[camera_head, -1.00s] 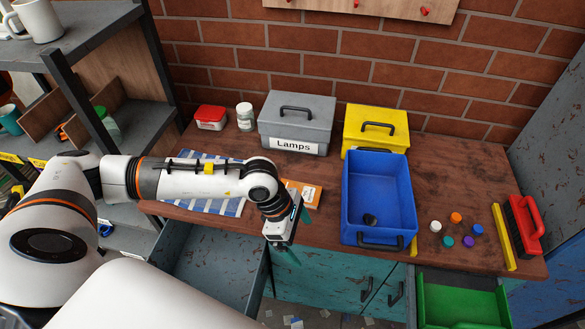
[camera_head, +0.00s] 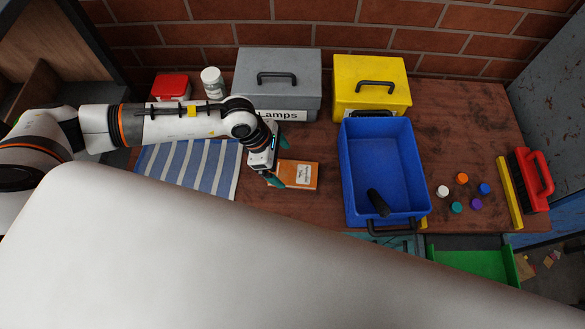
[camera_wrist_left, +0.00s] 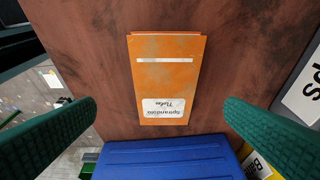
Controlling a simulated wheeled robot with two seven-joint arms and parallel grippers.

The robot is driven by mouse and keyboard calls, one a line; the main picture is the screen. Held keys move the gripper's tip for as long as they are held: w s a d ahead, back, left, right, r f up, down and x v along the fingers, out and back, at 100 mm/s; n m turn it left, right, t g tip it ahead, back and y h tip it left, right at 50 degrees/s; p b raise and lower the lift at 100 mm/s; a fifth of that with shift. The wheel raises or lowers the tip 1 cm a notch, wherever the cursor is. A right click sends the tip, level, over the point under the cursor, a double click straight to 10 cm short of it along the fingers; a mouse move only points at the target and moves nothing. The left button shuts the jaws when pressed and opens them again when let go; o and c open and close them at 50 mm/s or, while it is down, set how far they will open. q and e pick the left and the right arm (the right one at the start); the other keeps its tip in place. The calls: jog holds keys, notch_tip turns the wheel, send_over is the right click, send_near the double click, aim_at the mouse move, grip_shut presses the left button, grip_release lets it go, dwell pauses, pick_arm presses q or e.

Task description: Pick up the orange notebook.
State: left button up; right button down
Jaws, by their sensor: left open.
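The orange notebook (camera_head: 289,172) lies flat on the brown workbench, left of the blue bin. It has a white label and also shows whole in the left wrist view (camera_wrist_left: 167,80), with a pale strip across its cover. My left gripper (camera_head: 279,162) is at the notebook's left end in the head view, with its green fingers apart. In the left wrist view the fingers (camera_wrist_left: 160,105) stand wide on either side of the notebook, with nothing between them touching it. My right gripper is not in view.
The blue bin (camera_head: 383,165) holds a dark object. Behind stand a grey Lamps box (camera_head: 279,78) and a yellow box (camera_head: 371,88). A striped cloth (camera_head: 190,168) lies left. Several coloured caps (camera_head: 462,178) and a red brush (camera_head: 537,178) are at right.

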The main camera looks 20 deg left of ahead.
aim_at(293, 173)
pick_arm(q)
jog(key=shift+d+f, duration=0.15)
jog(key=shift+f, duration=0.3)
jog(key=shift+w+f, duration=0.15)
jog(key=shift+f, duration=0.05)
jog(key=p+x, duration=0.2)
jog(key=x, duration=0.2)
jog(key=shift+w+d+f, duration=0.1)
jog(key=shift+w+d, duration=0.1)
jog(key=shift+w+d+f, duration=0.1)
jog(key=shift+f, duration=0.3)
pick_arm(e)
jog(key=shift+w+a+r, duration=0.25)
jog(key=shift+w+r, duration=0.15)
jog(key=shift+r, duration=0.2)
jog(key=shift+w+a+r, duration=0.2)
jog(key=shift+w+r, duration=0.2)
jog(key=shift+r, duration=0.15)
pick_arm(q)
jog(key=c, duration=1.1)
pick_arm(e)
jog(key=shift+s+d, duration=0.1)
